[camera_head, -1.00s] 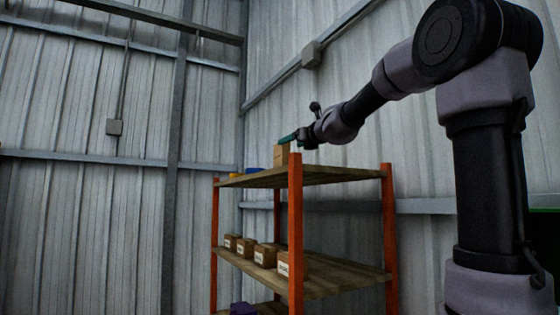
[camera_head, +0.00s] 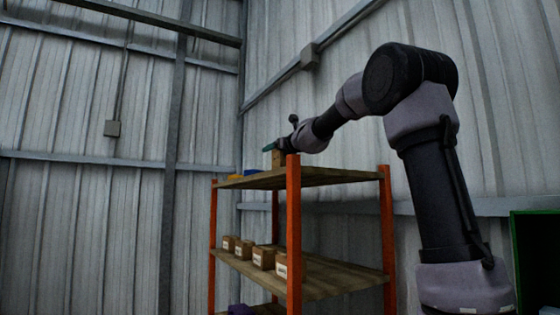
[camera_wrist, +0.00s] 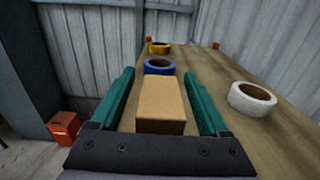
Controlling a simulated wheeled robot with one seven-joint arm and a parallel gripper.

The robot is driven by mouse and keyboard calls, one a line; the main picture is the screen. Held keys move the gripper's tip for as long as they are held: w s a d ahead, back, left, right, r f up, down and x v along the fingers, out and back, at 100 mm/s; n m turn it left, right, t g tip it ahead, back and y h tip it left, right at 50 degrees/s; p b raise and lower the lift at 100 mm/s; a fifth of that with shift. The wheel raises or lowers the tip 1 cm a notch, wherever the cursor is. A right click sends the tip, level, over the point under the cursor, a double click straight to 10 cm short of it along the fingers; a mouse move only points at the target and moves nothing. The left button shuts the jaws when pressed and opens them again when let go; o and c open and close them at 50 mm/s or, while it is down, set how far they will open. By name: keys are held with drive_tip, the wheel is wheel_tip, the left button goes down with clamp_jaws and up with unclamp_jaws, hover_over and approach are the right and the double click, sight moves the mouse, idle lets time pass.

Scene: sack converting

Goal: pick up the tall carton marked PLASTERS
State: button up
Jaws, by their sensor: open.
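A plain brown carton (camera_wrist: 161,104) stands on the top shelf board in the wrist view, between the two teal fingers of my gripper (camera_wrist: 158,73). The fingers are open, with a gap showing on both sides of the carton. No lettering shows on the faces I see, so I cannot read PLASTERS. In the head view the carton (camera_head: 276,158) is a small brown block on the top shelf, partly hidden, with my gripper (camera_head: 270,147) at its upper part.
A blue tape roll (camera_wrist: 158,66) lies just beyond the carton, a yellow roll (camera_wrist: 159,47) farther off. A white roll (camera_wrist: 252,98) lies right of the fingers. The orange-posted rack (camera_head: 293,230) holds several labelled boxes (camera_head: 263,257) on its middle shelf. Corrugated walls stand behind.

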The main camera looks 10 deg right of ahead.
clamp_jaws()
drive_tip(key=shift+r, duration=0.1)
